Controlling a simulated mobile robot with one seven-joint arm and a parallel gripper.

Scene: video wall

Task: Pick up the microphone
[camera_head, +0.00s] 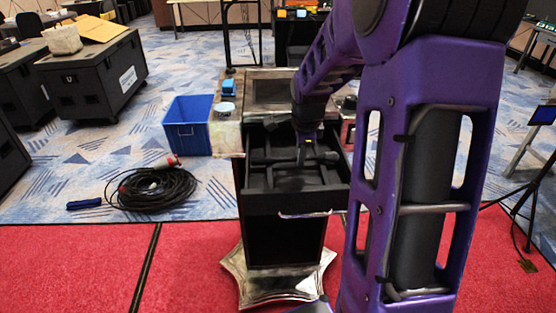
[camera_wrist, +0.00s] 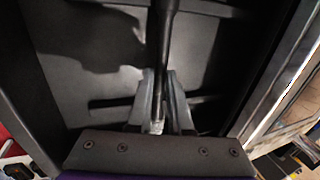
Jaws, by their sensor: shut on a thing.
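The microphone shows in the wrist view as a dark slim shaft (camera_wrist: 165,40), running up from between my fingers to the top edge. My gripper (camera_wrist: 162,105) is shut on it; a finger lies on each side of the shaft. The microphone's far end is out of that view. In the head view my gripper (camera_head: 304,152) is down inside the open drawer (camera_head: 292,203) of a narrow cabinet. There the microphone is too dark and small to make out clearly. I cannot tell whether it touches the drawer floor.
The drawer walls stand close around my gripper. A blue item (camera_head: 229,87) and a small round container (camera_head: 225,108) sit on the cabinet's left side. A blue bin (camera_head: 187,126) and coiled black cable (camera_head: 152,188) lie to the left. Red carpet in front is mostly clear.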

